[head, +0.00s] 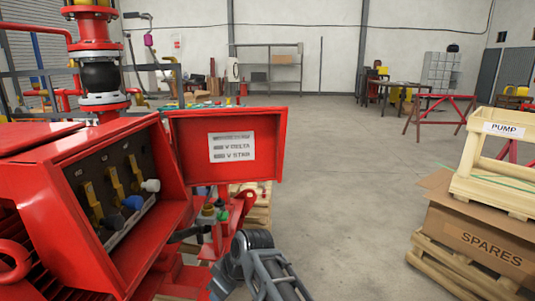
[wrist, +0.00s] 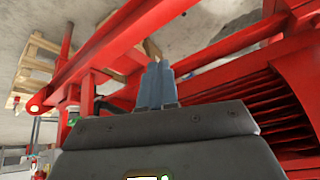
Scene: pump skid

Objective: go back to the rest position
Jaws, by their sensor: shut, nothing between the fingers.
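My gripper (wrist: 157,70) shows in the wrist view as two blue-grey fingers pressed together, shut and empty. It is among red frame bars (wrist: 130,45), with a black louvred red panel (wrist: 275,105) to its right. I cannot tell whether it touches any of them. In the head view, grey parts of my arm (head: 265,268) are at the bottom centre, in front of the red skid; the fingers cannot be made out there.
A SPARES carton (head: 475,235) with a PUMP crate (head: 500,165) sits on a pallet at right. The floor (head: 350,170) between is clear.

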